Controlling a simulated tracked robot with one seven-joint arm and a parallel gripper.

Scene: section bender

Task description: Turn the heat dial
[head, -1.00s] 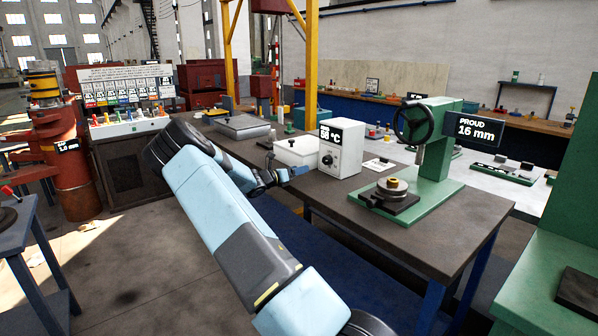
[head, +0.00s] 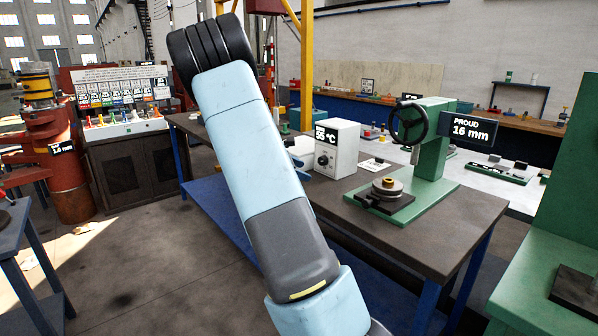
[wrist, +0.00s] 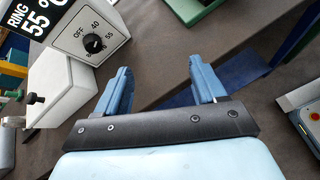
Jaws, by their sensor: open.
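The heat dial (wrist: 94,43) is a round black knob on the front of a white heater box (wrist: 118,22). Its face carries the marks OFF, 40 and 55. The box also stands on the dark bench in the head view (head: 342,140), with the dial (head: 324,160) low on its front and a display reading 55 °C. In the wrist view my gripper (wrist: 162,78) is open and empty. Its two blue fingers are apart, and the left finger is to the right of and below the dial, not touching it. In the head view my arm hides most of the gripper.
A white box with a black knob (wrist: 62,88) stands beside the heater. A green press (head: 430,150) with a black handwheel stands right of it on the bench (head: 440,235). A sign reads PROUD 16 mm. The bench front is bare.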

